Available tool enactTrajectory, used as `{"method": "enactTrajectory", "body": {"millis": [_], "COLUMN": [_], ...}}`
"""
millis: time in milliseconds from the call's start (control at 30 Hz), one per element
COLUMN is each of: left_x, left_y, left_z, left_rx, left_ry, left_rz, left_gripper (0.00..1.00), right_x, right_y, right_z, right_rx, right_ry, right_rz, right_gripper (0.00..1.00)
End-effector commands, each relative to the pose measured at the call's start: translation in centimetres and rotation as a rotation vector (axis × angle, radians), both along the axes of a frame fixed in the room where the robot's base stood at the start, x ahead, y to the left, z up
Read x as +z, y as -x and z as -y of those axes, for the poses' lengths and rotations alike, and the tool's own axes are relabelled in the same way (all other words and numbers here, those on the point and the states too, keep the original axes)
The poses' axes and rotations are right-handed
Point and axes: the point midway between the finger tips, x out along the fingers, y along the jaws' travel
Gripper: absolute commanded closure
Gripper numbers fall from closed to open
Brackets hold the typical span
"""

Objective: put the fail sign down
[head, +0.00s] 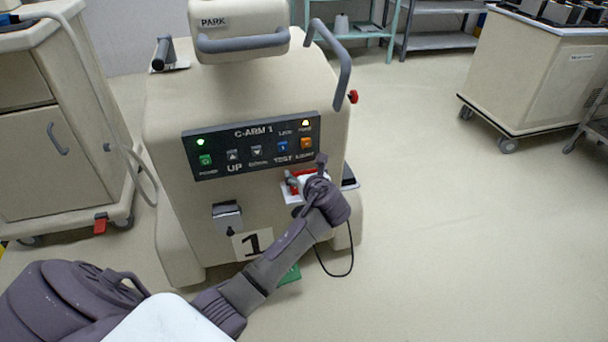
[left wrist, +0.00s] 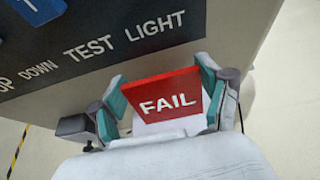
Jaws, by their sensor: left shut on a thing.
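The fail sign (left wrist: 165,98) is a red plate with white FAIL lettering. In the left wrist view it stands between the teal fingers of my left gripper (left wrist: 160,100), which is shut on it. In the head view my left gripper (head: 300,182) is at the front of the C-arm cart, below the right end of the button panel (head: 252,145). A red bit of the fail sign (head: 296,176) shows there over a white surface (head: 290,196); the wrist hides most of it. Whether the sign touches that surface I cannot tell. My right gripper is out of view.
The beige C-arm cart (head: 190,230) stands directly ahead, with a grey handle (head: 243,42) on top and a lit green lamp. A beige cabinet (head: 45,150) is at left. Another cart (head: 530,70) stands at the far right. The floor at right is clear.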

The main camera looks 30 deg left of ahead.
Motion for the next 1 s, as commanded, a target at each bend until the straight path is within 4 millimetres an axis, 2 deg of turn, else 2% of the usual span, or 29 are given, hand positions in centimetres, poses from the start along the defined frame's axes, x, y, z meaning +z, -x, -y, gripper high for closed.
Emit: {"method": "enactTrajectory", "body": {"millis": [100,133,267,667,767,867,1000], "left_x": [-0.2,-0.2,-0.2,0.1,0.7,1.6,2.9], "left_y": [0.0,0.0,0.0,0.1,0.8,2.0,3.9], "left_z": [0.0,0.0,0.0,0.1,1.0,2.4,4.6], "left_rx": [0.0,0.0,0.0,-0.001,-0.004,-0.004,-0.002], "left_ry": [-0.001,-0.001,0.0,0.0,0.0,0.003,0.003], "left_rz": [-0.001,-0.001,0.0,0.0,-0.001,0.0,0.0], "left_gripper": [0.42,0.2,0.0,0.0,0.0,0.0,0.0], "right_x": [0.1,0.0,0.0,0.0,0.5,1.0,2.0], "right_y": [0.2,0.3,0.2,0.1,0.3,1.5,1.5], "right_z": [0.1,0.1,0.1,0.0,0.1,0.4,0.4], "right_rx": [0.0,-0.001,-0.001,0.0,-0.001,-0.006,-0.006], "right_ry": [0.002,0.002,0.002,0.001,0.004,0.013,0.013], "right_rz": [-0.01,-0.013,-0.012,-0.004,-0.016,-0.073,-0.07], "right_gripper": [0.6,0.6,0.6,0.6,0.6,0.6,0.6]}}
